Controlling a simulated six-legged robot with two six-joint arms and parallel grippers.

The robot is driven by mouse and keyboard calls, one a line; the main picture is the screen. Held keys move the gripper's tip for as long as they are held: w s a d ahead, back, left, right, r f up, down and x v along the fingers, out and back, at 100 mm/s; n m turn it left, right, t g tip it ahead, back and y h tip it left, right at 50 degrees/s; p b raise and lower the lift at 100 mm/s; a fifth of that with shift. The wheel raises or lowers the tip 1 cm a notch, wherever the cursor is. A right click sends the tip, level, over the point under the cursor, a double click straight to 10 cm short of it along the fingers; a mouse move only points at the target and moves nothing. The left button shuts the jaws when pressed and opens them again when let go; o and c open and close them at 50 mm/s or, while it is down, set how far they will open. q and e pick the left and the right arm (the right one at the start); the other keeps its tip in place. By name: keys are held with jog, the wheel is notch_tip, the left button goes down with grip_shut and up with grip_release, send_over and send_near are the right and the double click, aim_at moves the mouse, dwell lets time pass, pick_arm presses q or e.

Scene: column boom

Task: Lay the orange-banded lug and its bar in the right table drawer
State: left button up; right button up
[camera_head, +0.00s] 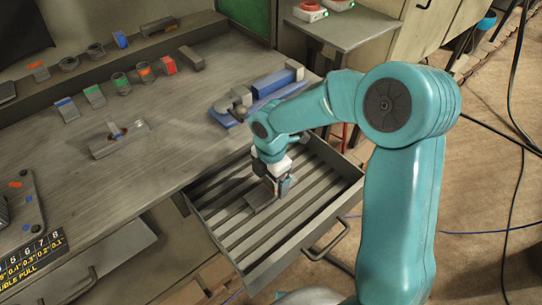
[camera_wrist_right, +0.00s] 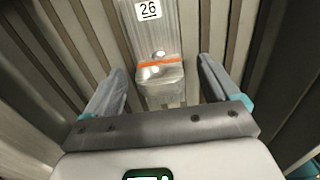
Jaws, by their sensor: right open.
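The right table drawer (camera_head: 318,215) is pulled open and has a ribbed floor. My right gripper (camera_head: 277,187) reaches down into it. In the right wrist view its two fingers (camera_wrist_right: 161,80) are spread, one on each side of the grey metal lug (camera_wrist_right: 160,84), with a gap on both sides. The lug has an orange band (camera_wrist_right: 158,64). Its grey bar (camera_wrist_right: 150,35) carries a label reading 26 and runs away from the gripper. In the head view the bar (camera_head: 260,197) lies in the drawer, partly hidden by the gripper. My left gripper is out of view.
The grey workbench (camera_head: 180,165) holds several small colour-banded parts along its back. A blue block (camera_head: 275,82) and a grey clamp-like part (camera_head: 236,103) sit near the drawer. Cables (camera_head: 515,100) lie at right.

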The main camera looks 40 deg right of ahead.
notch_tip(320, 180, up, 14)
jog(key=p, duration=0.1)
jog(key=shift+p, duration=0.3)
